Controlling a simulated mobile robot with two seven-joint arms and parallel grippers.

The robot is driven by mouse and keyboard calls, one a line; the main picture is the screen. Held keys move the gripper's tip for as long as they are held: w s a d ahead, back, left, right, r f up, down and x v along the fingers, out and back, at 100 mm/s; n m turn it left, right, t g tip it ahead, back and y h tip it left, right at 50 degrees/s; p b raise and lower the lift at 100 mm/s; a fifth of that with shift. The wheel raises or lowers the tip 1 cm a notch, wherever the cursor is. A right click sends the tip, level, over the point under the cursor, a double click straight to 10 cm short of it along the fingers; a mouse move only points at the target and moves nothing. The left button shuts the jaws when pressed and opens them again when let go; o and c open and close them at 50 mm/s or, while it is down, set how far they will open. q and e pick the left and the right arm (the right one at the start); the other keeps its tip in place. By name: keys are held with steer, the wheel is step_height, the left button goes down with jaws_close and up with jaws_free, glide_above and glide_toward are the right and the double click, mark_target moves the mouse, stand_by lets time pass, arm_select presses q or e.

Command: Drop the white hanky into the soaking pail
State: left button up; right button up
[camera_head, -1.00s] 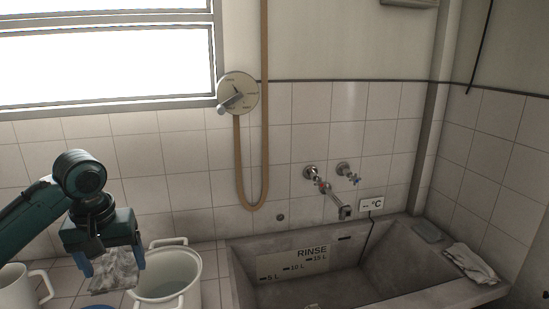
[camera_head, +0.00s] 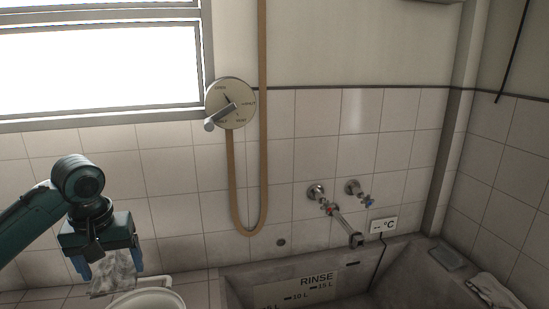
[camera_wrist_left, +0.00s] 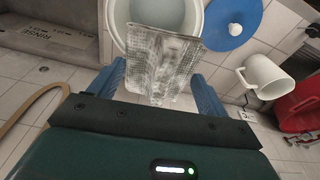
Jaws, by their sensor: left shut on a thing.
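My left gripper (camera_head: 111,266) is shut on the white hanky (camera_head: 113,280), a thin, crinkled grey-white cloth with a faint check. The hanky hangs below the blue fingers. In the left wrist view the hanky (camera_wrist_left: 160,55) spreads out from between the fingers (camera_wrist_left: 158,74) and overlaps the near rim of the soaking pail. The soaking pail (camera_wrist_left: 197,8) is white and holds pale liquid. In the head view only the top of the pail (camera_head: 150,291) shows at the bottom edge, just right of the hanky. My right gripper is not in view.
A blue round lid (camera_wrist_left: 238,15), a white mug (camera_wrist_left: 264,76) and a red container (camera_wrist_left: 302,102) lie beside the pail. The concrete tub (camera_head: 235,285) with its RINSE plate is to the right, under the tap (camera_head: 350,230). Another pale cloth (camera_head: 494,290) lies on its right ledge.

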mark_target(117, 283)
arm_select(q)
steer(key=shift+f, duration=2.45)
steer(key=o, duration=1)
steer(key=shift+r, duration=0.1)
steer(key=r, duration=0.4)
steer(key=s+r, duration=0.1)
steer(key=r, duration=0.3)
steer(key=s+r, duration=0.1)
steer(key=r, duration=0.3)
steer(key=shift+d+r, duration=0.3)
steer(key=shift+r, duration=0.1)
